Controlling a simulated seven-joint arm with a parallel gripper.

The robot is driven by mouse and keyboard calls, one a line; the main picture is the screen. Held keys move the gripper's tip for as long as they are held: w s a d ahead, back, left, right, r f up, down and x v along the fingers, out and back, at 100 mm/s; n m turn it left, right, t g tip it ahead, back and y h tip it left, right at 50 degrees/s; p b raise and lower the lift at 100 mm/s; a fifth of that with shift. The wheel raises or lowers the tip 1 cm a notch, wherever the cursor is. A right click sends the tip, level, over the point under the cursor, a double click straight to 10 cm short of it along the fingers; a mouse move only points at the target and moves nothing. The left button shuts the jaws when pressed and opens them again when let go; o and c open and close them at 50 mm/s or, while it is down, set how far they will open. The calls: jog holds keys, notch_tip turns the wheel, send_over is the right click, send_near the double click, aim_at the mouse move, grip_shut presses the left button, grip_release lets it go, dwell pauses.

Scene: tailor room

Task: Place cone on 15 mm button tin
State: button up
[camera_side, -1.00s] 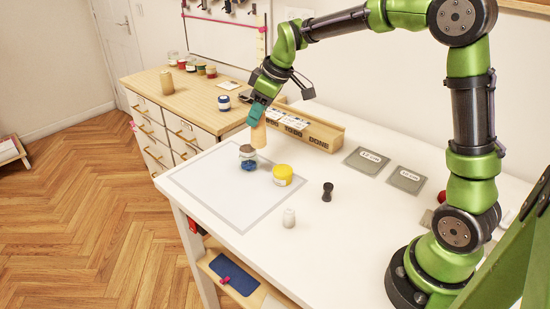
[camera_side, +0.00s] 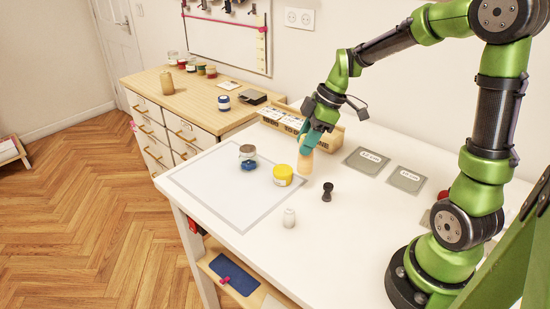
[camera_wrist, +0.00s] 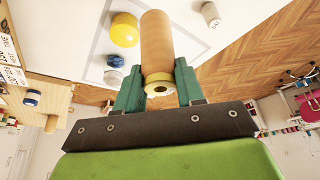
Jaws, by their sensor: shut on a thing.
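My gripper (camera_side: 309,144) is shut on a tan cone (camera_side: 305,163), just right of the yellow-lidded jar in the side view. The wrist view shows the cone (camera_wrist: 157,42) between the green fingers (camera_wrist: 158,84). Whether its lower end touches the table is unclear.
A black spool-like piece (camera_side: 327,192) and a white bottle (camera_side: 289,217) stand nearer the front. A wooden box (camera_side: 325,139) lies behind.

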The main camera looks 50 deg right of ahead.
jog(key=w+d+f, duration=0.1)
jog(key=w+f, duration=0.3)
jog(key=w, duration=0.4)
jog(key=shift+w+d+f, duration=0.15)
jog(key=shift+d, duration=0.05)
jog(key=shift+f, duration=0.2)
jog(key=o, duration=1)
